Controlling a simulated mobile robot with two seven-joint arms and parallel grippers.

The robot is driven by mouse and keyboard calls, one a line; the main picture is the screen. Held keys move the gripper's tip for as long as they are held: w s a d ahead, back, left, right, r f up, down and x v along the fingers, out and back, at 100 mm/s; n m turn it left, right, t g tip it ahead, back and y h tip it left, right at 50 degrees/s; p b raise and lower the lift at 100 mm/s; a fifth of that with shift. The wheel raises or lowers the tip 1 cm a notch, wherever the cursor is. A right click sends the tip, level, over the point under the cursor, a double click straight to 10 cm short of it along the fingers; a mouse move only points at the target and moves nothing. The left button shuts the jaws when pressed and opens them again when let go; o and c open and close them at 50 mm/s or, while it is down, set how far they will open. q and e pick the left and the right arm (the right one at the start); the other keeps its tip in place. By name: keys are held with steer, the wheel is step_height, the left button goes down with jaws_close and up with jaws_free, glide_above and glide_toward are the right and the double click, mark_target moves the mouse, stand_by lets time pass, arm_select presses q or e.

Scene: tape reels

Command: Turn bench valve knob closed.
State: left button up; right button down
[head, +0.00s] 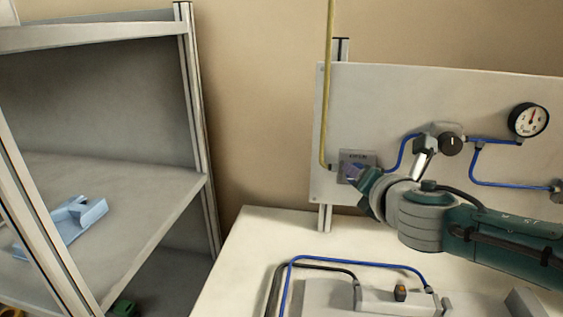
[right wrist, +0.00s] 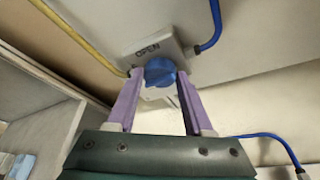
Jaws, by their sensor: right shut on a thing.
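The bench valve has a grey plate (head: 358,156) marked OPEN on the upright panel, between a yellow pipe and a blue hose. Its blue knob (right wrist: 160,72) shows in the right wrist view, between the purple fingers of my right gripper (right wrist: 160,84). The right gripper is shut on the knob. In the head view my right gripper (head: 352,174) reaches the valve from the right and hides most of the knob. The valve plate also shows in the right wrist view (right wrist: 176,50). My left gripper is not in view.
A round pressure gauge (head: 528,120) and a black knob (head: 451,145) on a fitting are on the panel (head: 400,90) to the right. A shelf (head: 120,195) with a light blue object (head: 80,215) stands at left.

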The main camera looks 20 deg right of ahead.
steer(key=shift+c, duration=1.4)
jaws_free()
steer(key=p+v, duration=0.3)
steer(key=v, duration=0.7)
